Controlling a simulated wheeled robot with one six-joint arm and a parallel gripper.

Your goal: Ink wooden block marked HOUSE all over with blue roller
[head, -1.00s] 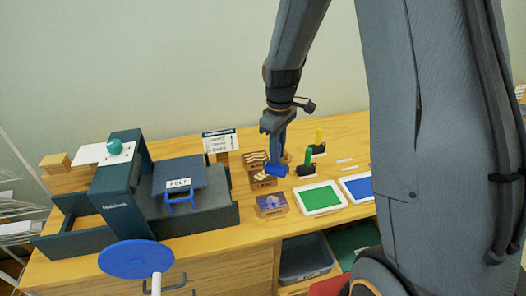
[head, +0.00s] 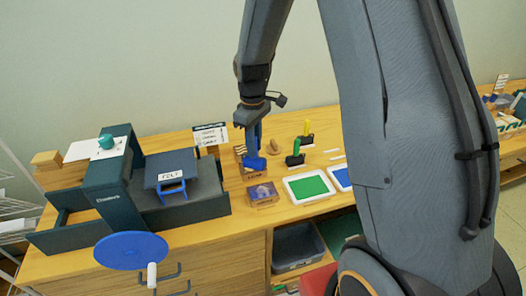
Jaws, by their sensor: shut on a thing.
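My gripper (head: 252,108) is shut on the blue roller (head: 254,148), held upright with its blue head low. The roller hangs above or just in front of the back blocks; I cannot tell whether it touches one. The front wooden block (head: 262,195) lies below and slightly right of the roller head. Its top looks bluish purple with a paler shape; its label is too small to read, so I cannot confirm HOUSE. A block labelled LEAF (head: 253,175) lies just behind it, partly covered by the roller. The blue ink tray (head: 341,178) is at right, partly hidden by my arm.
A green ink tray (head: 291,190) lies right of the front block. Green-handled (head: 296,153) and yellow-handled (head: 308,134) rollers stand behind it. A dark press (head: 110,195) with a blue wheel (head: 131,254) fills the table's left. An open shelf is below the table's front edge.

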